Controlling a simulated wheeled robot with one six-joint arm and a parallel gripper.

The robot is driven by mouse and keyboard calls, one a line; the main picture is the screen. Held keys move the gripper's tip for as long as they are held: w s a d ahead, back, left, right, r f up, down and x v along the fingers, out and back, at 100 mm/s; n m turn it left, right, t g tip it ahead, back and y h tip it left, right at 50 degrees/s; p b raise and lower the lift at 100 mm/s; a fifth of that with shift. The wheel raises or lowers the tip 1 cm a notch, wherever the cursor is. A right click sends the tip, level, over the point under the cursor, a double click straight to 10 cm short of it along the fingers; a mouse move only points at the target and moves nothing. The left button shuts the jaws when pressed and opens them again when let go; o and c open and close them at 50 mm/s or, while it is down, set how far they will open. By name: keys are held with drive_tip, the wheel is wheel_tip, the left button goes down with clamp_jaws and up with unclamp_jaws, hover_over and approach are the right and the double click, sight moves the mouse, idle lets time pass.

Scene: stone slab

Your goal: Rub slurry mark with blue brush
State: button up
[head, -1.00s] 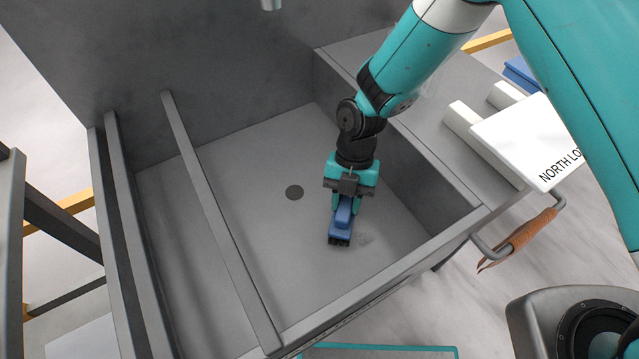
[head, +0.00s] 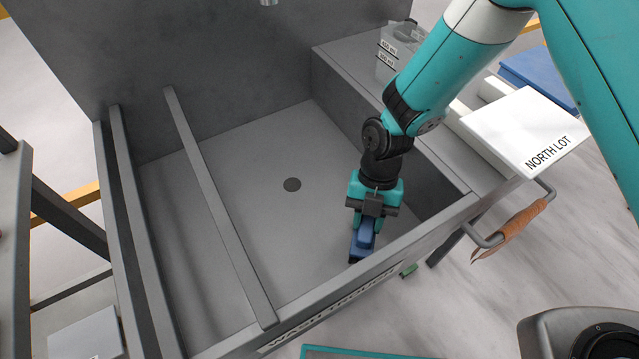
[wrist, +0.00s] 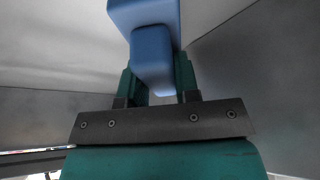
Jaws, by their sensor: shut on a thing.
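My gripper (head: 369,218) is shut on the blue brush (head: 362,243), low in the front right part of the grey basin. The brush points down, its dark bristle end close to the basin floor near the front wall; I cannot tell if it touches. In the wrist view the brush's blue body (wrist: 150,52) sits between the green fingers of my gripper (wrist: 156,80). I cannot make out the slurry mark now; the brush and gripper cover the area where a faint smudge showed.
The basin's front rim is close to the brush. A white "NORTH LOT" board (head: 528,130) and a clear container (head: 392,62) stand at the right.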

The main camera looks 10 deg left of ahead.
wheel_tip(320, 180, up, 2)
drive_tip(key=shift+w+a+r+p, duration=0.1)
drive_tip(key=shift+a+p, duration=0.05)
drive_tip(key=shift+p, duration=0.2)
drive_tip(key=shift+r+p, duration=0.5)
drive_tip(key=shift+r, duration=0.15)
drive_tip(key=shift+r+p, duration=1.5)
drive_tip(key=shift+r, duration=0.7)
drive_tip(key=shift+r, duration=0.1)
